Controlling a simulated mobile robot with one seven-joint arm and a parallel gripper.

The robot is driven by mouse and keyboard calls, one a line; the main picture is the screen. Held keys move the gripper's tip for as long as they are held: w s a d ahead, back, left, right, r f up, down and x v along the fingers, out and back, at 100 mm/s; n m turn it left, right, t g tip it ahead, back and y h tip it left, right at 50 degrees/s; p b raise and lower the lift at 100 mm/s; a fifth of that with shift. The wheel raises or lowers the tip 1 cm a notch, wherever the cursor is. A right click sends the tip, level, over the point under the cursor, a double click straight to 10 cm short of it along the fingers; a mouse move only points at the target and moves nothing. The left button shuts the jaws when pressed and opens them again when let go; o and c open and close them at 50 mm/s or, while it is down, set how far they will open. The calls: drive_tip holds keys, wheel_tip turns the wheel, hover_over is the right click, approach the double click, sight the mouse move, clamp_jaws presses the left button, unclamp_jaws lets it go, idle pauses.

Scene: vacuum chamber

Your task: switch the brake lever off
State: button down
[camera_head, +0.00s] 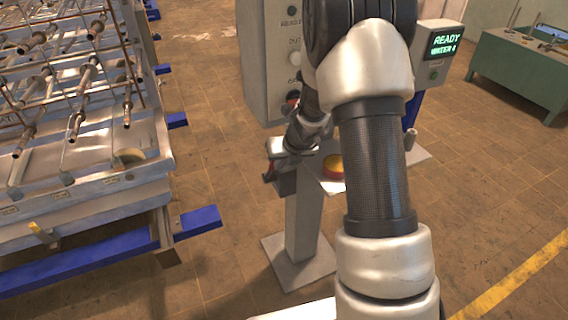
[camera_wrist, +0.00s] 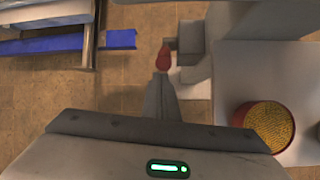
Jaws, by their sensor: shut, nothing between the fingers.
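The brake lever shows as a small red handle (camera_wrist: 163,58) in the wrist view, beside a grey block (camera_wrist: 190,38) on the pedestal's side. My gripper (camera_wrist: 160,84) is shut and empty, its fingertips pointing at the lower end of the red handle. The tips look very close to the handle; I cannot tell whether they touch it. In the head view my gripper (camera_head: 272,160) is at the left side of the pedestal (camera_head: 302,225), small and partly hidden by my own arm. The lever is hard to make out there.
A grey control cabinet (camera_head: 262,70) stands behind. A metal rack (camera_head: 90,190) with blue beams is left. Floor between is clear.

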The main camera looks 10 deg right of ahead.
drive_tip(key=shift+w+a+r+p, duration=0.1)
drive_tip(key=shift+w+r+p, duration=0.2)
drive_tip(key=shift+w, duration=0.15)
drive_tip(key=shift+w+a+r+p, duration=0.1)
drive_tip(key=shift+w+r+p, duration=0.2)
drive_tip(key=shift+w, duration=0.15)
drive_tip(key=shift+d+f, duration=0.1)
